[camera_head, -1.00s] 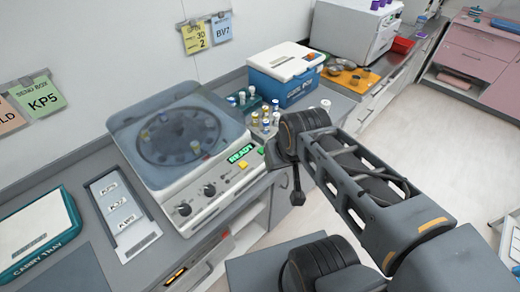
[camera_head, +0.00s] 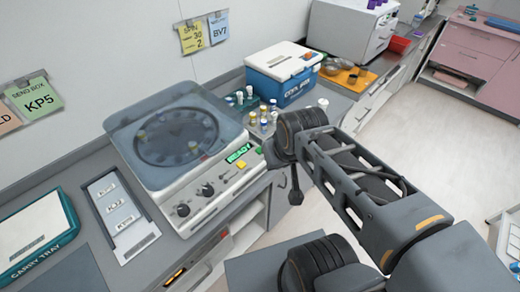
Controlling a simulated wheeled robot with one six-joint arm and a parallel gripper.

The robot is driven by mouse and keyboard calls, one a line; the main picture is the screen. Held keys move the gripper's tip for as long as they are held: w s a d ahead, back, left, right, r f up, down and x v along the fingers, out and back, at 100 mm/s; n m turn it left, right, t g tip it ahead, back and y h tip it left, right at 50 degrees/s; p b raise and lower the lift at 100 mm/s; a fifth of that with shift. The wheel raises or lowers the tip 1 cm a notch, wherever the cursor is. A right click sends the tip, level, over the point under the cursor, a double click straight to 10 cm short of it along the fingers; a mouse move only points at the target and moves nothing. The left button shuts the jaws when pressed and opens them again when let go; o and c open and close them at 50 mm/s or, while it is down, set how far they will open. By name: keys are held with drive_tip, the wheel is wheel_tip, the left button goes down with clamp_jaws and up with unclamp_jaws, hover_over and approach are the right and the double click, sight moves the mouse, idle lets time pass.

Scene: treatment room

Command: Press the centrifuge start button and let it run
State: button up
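The centrifuge (camera_head: 155,182) stands on the counter at left centre, with its clear lid closed over a dark round rotor (camera_head: 176,137) holding a few tubes. Its sloped front panel has two black knobs, a lit green display (camera_head: 238,153) reading "READY", and a yellow button (camera_head: 241,165) and a green button (camera_head: 259,150) near the right end. My gripper (camera_head: 296,196) hangs in front of the counter, to the right of the panel and apart from it. It is dark and small here, and its fingers cannot be made out.
A rack of capped tubes (camera_head: 262,122) stands right behind the panel's end, near my arm. A blue and white cooler (camera_head: 284,76) is behind it. A labelled grey tray (camera_head: 122,217) and a carry tray (camera_head: 36,238) lie to the left. Open floor is at right.

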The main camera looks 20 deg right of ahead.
clamp_jaws()
idle(0.3)
drive_tip(key=shift+d, duration=0.1)
idle(0.7)
